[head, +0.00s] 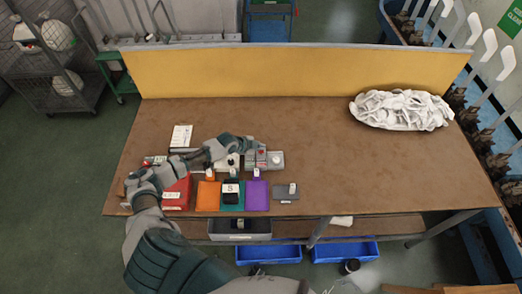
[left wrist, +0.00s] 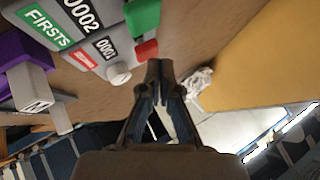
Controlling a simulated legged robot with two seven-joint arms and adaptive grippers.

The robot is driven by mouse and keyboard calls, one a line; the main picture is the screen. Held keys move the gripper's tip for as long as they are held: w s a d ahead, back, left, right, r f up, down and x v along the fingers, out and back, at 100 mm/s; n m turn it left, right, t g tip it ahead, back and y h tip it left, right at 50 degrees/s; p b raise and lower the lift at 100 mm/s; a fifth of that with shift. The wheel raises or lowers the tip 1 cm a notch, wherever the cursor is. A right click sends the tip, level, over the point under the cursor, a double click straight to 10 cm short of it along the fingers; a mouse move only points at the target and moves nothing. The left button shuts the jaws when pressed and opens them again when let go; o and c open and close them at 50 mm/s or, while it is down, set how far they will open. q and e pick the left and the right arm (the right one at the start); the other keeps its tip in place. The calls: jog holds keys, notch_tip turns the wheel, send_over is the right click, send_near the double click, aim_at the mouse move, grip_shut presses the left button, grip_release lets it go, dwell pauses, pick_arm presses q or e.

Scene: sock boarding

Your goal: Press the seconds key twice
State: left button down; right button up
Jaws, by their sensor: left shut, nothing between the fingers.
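The counter (head: 276,160) is a grey box on the table, just beyond the coloured trays. In the left wrist view the counter (left wrist: 88,35) has a green FIRSTS label beside a display reading 0002, and a smaller red label beside a display reading 0001. A green key (left wrist: 144,16) and a red key (left wrist: 147,50), which is by the 0001 row, stick out from its side. My left gripper (head: 258,149) is shut and empty, over the counter's far side. In the left wrist view its fingertips (left wrist: 160,66) are close to the red key; contact cannot be told. My right gripper is not in view.
Orange (head: 208,196), green and purple (head: 257,196) trays and a red box (head: 177,194) line the front edge. A white sock pile (head: 402,110) lies at the back right. A yellow panel (head: 300,73) closes the back. The table's right middle is clear.

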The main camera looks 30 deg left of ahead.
pick_arm(q)
jog(key=shift+f+b, duration=0.5)
jog(key=shift+f, duration=0.2)
dwell(0.4)
jog(key=shift+r, duration=0.1)
jog(key=shift+r+p, duration=0.9)
jog(key=shift+r, duration=0.2)
notch_tip(320, 180, up, 5)
jog(key=p, duration=0.4)
dwell(0.6)
